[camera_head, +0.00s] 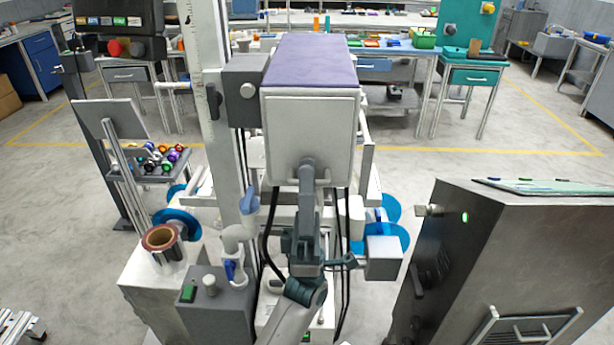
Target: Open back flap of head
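The head (309,62) is a box with a purple top in the middle of the head view, on a tall pale column. A pale, square panel (284,135), which looks like its flap, faces me and lies flat against the box, apparently closed. My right gripper is not in view.
A grey box with a knob (248,91) adjoins the head on the left. A copper-coloured reel (160,238) stands on the machine at lower left. Black cables hang below the head. A dark cabinet (500,255) stands at right, with clear floor behind it.

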